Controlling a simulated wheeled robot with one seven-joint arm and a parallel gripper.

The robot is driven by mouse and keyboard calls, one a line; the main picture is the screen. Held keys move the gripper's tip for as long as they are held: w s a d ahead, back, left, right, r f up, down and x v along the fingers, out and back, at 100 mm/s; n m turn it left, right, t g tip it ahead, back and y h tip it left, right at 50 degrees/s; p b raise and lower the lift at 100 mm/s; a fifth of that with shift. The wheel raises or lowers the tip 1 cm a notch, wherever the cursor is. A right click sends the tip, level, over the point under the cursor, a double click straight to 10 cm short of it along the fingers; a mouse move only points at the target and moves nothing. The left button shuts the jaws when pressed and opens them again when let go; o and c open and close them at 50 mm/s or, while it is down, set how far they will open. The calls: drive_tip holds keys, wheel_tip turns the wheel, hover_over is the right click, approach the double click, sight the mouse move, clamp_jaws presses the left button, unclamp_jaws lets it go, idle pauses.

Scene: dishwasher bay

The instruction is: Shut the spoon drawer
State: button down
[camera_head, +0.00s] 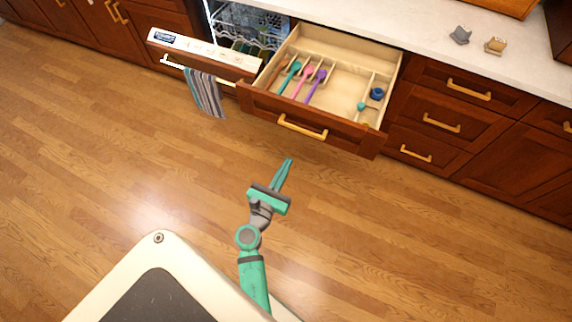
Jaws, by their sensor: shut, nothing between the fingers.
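The spoon drawer (348,133) is pulled out from the counter, with a dark wood front and a yellow bar handle (302,127). Inside its pale tray lie a teal spoon (290,76), a pink spoon (303,82) and a purple spoon (315,87), among other items. My gripper (288,162) is shut and empty. In the picture it is below the drawer front, pointing up toward the handle and apart from it. How high it is against the drawer is hard to tell.
Left of the drawer, the dishwasher door (205,55) is open, with a striped towel (205,93) hanging from it. Shut drawers (441,123) are on the right. Two small items, grey (460,35) and tan (495,45), stand on the counter. The wood floor before the drawer is clear.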

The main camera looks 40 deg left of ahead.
drive_tip(key=x, duration=1.1)
drive_tip(key=shift+d, duration=0.2)
